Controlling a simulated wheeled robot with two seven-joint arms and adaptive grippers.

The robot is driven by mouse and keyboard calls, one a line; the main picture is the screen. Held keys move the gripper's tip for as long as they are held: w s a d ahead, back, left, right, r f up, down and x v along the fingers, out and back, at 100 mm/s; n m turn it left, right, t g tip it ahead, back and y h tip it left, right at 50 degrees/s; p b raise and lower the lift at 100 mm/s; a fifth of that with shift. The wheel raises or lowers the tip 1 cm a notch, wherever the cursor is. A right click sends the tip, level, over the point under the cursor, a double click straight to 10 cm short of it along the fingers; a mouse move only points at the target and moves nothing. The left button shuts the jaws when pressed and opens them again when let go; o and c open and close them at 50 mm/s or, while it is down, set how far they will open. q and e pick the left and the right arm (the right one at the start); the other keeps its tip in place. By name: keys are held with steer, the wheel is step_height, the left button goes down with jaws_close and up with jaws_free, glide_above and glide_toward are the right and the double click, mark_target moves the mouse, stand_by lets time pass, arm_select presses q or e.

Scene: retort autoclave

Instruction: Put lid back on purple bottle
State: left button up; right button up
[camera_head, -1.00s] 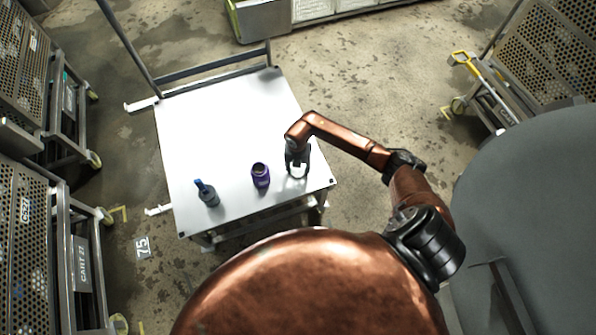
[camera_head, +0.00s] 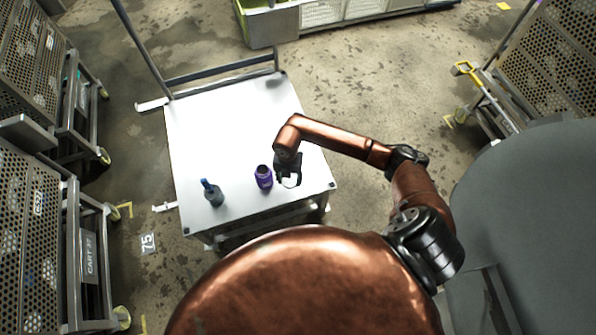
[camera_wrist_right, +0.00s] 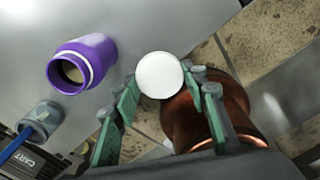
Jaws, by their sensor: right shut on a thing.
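The purple bottle (camera_head: 264,178) stands upright and uncapped on the white cart top. Its open mouth shows in the right wrist view (camera_wrist_right: 72,68). My right gripper (camera_head: 288,180) is just to the right of the bottle, apart from it. In the right wrist view its green-padded fingers (camera_wrist_right: 165,88) are shut on a round white lid (camera_wrist_right: 159,74), with the lid between the fingertips. The lid also shows as a white spot in the head view (camera_head: 291,181). My left gripper is not in view.
The rear of the top is clear. Perforated carts stand at left and right. A metal rail rises at the cart's back.

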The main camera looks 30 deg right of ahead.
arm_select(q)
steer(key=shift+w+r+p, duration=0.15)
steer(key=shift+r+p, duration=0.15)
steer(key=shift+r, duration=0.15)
arm_select(e)
steer(key=a, duration=0.1)
steer(key=s+a+r, duration=0.1)
steer(key=a, duration=0.1)
steer(key=s+a+r, duration=0.1)
steer(key=shift+s+a+r, duration=0.15)
steer(key=shift+a, duration=0.15)
